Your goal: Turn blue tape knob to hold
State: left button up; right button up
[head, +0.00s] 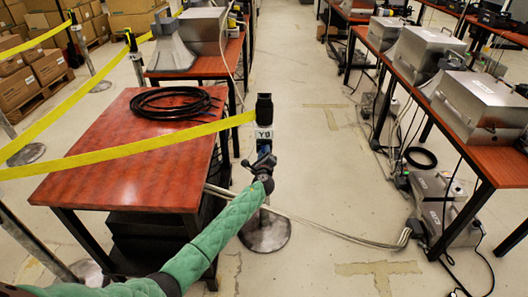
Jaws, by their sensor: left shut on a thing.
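A belt post stands in the middle of the head view, with a black top (264,108) and a yellow tape (120,153) running from it to the left. A white label (263,134) with dark marks sits below the top. My left gripper (263,157) at the end of the green-sleeved arm is at the post just under the label. It is shut on a small blue part there, which looks like the blue tape knob (263,148). The gripper hides most of this part, so its turn position cannot be told. My right gripper is not in view.
A red-brown table (120,165) with a coil of black cable (168,102) is left of the post. The post's round base (265,232) stands on the floor, with pale cables passing it. A right-hand table (470,130) carries grey machines. The aisle between is mostly clear.

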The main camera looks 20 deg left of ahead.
pick_arm(q)
jog(key=shift+f+m, duration=0.15)
jog(key=shift+m, duration=0.15)
jog(key=o, duration=1)
jog(key=shift+s, duration=0.1)
jog(key=v, duration=0.7)
jog(key=shift+s, duration=0.35)
jog(key=shift+d, duration=0.15)
